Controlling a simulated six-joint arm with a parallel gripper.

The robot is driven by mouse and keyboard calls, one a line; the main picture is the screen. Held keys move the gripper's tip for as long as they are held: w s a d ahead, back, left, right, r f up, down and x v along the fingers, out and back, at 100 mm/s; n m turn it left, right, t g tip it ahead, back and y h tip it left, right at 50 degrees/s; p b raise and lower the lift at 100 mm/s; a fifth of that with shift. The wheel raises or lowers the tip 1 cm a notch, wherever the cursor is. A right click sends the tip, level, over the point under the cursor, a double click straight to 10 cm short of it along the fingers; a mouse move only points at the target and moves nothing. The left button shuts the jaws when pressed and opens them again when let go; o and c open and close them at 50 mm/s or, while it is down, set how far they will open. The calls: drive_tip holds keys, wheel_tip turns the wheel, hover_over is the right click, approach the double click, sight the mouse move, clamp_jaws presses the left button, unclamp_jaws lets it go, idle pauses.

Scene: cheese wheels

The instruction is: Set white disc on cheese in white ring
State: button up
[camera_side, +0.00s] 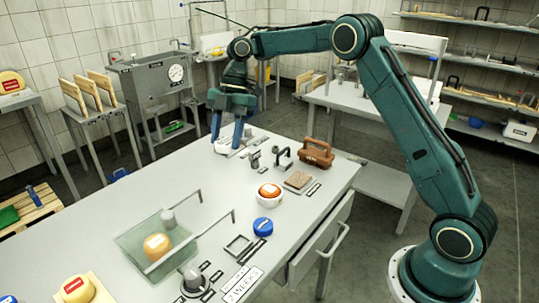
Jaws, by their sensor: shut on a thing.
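My gripper (227,140) points down at the far end of the grey table. Its blue fingers are closed on a pale object, which I take to be the white disc (224,149); it is small and partly hidden by the fingers, at or just above the table top.
A blue round piece (264,226) lies in front of the white ring. A brown handled block (316,153), a brown slab (298,180) and dark metal fittings (283,157) stand to the right. A glass-like tray (128,243) holds a yellow cheese (157,246). The table's left middle is clear.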

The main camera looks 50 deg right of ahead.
hover_over(268, 190)
drive_tip(key=d, duration=0.2)
wheel_tip(268, 190, down, 7)
drive_tip(key=shift+w+a+f, duration=0.1)
drive_tip(key=shift+a+f, duration=0.05)
drive_tip(key=shift+f, duration=1.85)
drive_tip(key=shift+a+f, duration=0.15)
drive_tip(key=shift+f, duration=1.8)
drive_tip(key=shift+f, duration=0.15)
drive_tip(key=o, duration=1)
drive_tip(key=v, duration=1.2)
drive_tip(key=shift+a, duration=0.1)
drive_tip(key=shift+r, duration=0.3)
